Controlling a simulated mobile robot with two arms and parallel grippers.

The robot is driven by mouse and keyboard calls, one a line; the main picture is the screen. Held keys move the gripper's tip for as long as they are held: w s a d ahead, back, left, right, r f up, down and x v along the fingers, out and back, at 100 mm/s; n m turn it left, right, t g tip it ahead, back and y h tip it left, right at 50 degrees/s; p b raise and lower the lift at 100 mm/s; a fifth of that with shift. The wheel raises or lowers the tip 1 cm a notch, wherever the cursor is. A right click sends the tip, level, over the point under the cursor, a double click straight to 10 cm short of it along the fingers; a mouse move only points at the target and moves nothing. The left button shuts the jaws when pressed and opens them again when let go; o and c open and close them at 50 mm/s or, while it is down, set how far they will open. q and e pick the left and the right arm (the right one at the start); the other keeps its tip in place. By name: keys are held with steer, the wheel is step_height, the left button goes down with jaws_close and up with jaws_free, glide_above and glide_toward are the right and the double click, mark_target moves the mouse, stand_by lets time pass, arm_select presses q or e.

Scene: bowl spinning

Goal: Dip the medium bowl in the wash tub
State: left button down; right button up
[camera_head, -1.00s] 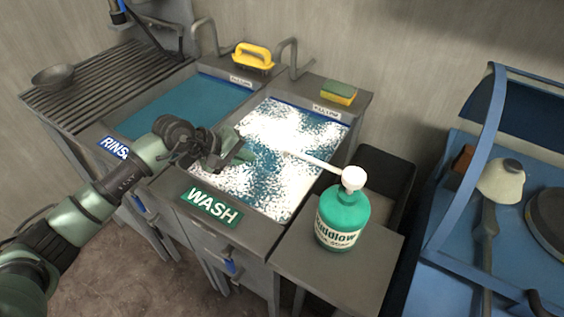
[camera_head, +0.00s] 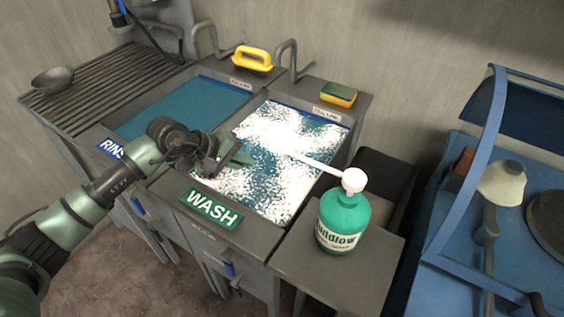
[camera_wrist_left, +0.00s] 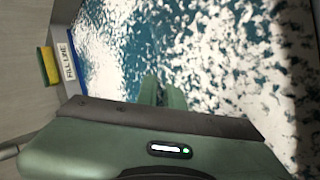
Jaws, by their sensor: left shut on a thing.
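My left gripper (camera_head: 238,158) is over the left part of the wash tub (camera_head: 240,229), with its fingers low at the foamy water. Its fingers (camera_wrist_left: 163,92) are close together in the left wrist view, pointing down into the foam. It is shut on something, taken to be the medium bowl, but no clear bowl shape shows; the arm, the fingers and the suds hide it. The wash tub holds blue water (camera_head: 265,165) with patchy white suds. My right gripper is not in view.
A rinse tub (camera_head: 190,105) of blue water lies left of the wash tub. A dark bowl (camera_head: 53,79) sits on the ribbed drainboard. A green soap bottle (camera_head: 342,222) stands at the right, its white spout reaching over the wash tub. A sponge (camera_head: 338,95) and yellow-handled brush (camera_head: 252,60) lie behind.

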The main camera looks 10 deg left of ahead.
arm_select(q)
steer(key=shift+w+d+r+p, duration=0.15)
steer(key=shift+r+p, duration=0.35)
steer(key=shift+r, duration=0.7)
steer(key=shift+d+r+p, duration=0.2)
steer(key=shift+r+p, duration=0.35)
steer(key=shift+r, duration=0.6)
steer(key=shift+w+d+r+p, duration=0.15)
steer(key=shift+r+p, duration=0.35)
steer(key=shift+r, duration=0.7)
step_height(320, 180, up, 2)
steer(key=shift+r+p, duration=0.25)
steer(key=shift+p, duration=0.3)
steer(key=shift+s+r+p, duration=0.1)
steer(key=shift+r+p, duration=0.85)
steer(key=shift+r, duration=1.7)
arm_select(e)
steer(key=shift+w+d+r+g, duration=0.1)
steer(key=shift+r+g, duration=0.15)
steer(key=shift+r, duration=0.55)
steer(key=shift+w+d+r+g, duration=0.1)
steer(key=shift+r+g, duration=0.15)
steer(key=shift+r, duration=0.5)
